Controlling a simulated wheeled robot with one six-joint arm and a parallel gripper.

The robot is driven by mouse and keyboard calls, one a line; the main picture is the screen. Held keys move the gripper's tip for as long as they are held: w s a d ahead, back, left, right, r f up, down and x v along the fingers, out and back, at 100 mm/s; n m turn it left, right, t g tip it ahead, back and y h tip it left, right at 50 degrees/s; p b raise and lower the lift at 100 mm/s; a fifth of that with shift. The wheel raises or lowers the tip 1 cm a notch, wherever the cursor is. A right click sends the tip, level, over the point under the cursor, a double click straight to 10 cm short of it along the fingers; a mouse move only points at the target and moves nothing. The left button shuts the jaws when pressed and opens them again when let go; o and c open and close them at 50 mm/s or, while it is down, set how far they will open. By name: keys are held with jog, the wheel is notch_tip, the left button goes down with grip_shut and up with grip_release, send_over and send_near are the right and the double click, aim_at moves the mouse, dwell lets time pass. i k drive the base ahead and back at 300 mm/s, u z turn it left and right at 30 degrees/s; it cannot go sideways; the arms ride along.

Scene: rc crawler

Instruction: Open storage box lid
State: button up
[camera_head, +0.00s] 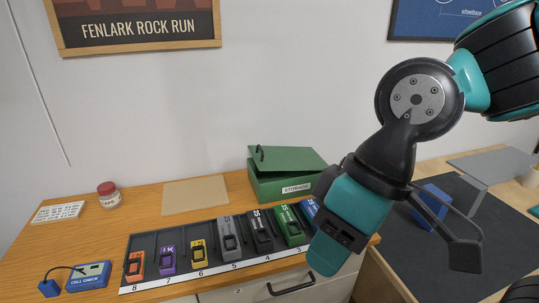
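The green storage box (272,187) stands at the back of the wooden bench against the wall, with a white STORAGE label on its front. A black handle (261,153) shows at the lid's left end. My arm reaches down from the upper right, and its teal and black end covers the box's right front corner in the picture. My gripper (338,236) hangs in front of and right of the box, apart from the handle.
A tray (142,241) of several numbered, coloured battery packs lies in front of the box. A tan board (195,194), a red-lidded jar (109,195) and a blue cell checker (88,275) sit to the left. A dark mat (490,262) with a blue block lies right.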

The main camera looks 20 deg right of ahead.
aim_at(267, 158)
jog(key=z, duration=0.05)
jog(key=i, duration=0.95)
jog(key=u, duration=0.05)
